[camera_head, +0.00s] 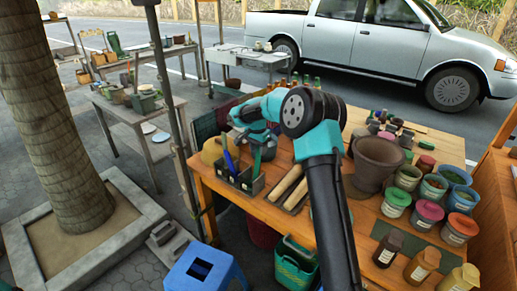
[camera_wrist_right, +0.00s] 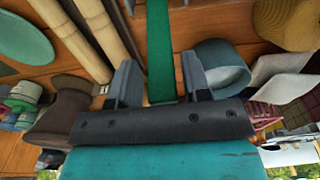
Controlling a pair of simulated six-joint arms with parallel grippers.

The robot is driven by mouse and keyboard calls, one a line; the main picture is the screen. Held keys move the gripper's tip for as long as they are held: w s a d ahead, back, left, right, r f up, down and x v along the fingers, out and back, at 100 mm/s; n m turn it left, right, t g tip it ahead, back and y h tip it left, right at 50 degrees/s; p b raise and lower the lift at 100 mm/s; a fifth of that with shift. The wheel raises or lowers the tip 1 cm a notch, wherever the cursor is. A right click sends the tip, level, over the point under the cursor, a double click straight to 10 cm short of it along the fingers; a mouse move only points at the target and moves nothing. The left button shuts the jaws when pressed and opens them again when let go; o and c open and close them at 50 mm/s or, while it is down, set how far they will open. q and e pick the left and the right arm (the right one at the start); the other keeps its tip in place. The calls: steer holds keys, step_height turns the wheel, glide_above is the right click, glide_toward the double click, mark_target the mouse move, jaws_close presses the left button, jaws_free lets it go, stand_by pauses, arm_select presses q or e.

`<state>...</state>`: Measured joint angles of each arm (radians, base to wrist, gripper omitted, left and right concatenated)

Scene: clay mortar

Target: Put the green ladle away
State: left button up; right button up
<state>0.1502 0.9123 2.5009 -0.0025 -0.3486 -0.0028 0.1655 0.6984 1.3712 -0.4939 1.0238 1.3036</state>
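A green strip that looks like the ladle's handle (camera_wrist_right: 160,50) runs down from the top of the right wrist view, between the fingers of my right gripper (camera_wrist_right: 158,82). Narrow gaps show on both sides of it, so the gripper looks open around it. Its bowl cannot be made out. In the head view my right gripper (camera_head: 243,133) hangs above a dark holder (camera_head: 238,183) at the left end of the wooden table. A dark green upright piece (camera_head: 257,158) shows under it; I cannot tell if it is the ladle. My left gripper is not in view.
A blue tool (camera_head: 229,160) stands in the holder. Wooden rollers (camera_head: 291,188) lie to its right, then a large brown mortar (camera_head: 375,160) and several paint tubs (camera_head: 408,178). A yellow rounded object (camera_head: 211,150) sits left of the holder. Bottles (camera_head: 388,248) stand near the front edge.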

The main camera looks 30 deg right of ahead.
steer(key=shift+o, duration=1.2)
step_height(320, 180, up, 17)
steer(key=a, duration=0.1)
steer(key=shift+s+a+r, duration=0.2)
steer(key=shift+s, duration=0.05)
